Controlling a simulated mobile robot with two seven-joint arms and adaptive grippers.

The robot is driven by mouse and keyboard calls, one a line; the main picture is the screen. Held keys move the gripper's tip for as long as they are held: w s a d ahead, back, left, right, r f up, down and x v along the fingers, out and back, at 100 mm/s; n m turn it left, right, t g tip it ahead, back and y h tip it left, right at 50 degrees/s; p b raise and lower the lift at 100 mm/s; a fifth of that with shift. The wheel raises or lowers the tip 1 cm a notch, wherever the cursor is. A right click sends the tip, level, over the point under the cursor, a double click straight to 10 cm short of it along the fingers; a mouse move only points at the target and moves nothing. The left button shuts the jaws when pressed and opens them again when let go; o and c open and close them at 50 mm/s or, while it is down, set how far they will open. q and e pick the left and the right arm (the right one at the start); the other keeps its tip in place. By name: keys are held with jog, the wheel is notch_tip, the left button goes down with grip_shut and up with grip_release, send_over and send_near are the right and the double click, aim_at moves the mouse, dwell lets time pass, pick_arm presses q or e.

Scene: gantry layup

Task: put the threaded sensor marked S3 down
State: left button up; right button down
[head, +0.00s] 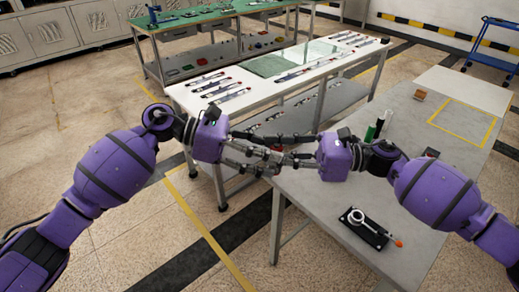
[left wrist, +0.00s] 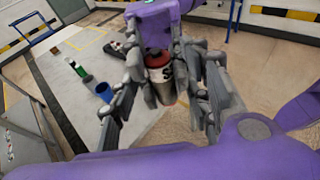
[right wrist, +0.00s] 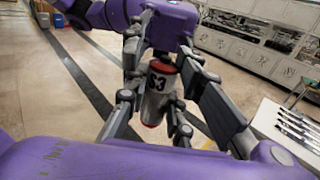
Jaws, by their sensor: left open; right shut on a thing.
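The threaded sensor marked S3 is a grey cylinder with red ends and a black S3 label, seen in the right wrist view (right wrist: 157,92) and the left wrist view (left wrist: 160,72). My right gripper (head: 284,153) is shut on it and holds it in the air. My left gripper (head: 262,143) is open, its fingers on either side of the sensor and interleaved with the right fingers. I cannot tell whether the left fingers touch it. In the head view the fingers mostly hide the sensor.
The grey table (head: 330,205) carries a black-based fixture with a white ring (head: 358,217), a green cylinder (head: 370,133), a small brown block (head: 420,95) and a yellow taped rectangle (head: 435,118). A white table (head: 260,95) with several slim tools stands behind.

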pick_arm(q)
grip_shut()
pick_arm(e)
jog(key=c, duration=1.4)
grip_release()
jog(key=shift+c, duration=0.2)
jog(key=shift+d, duration=0.1)
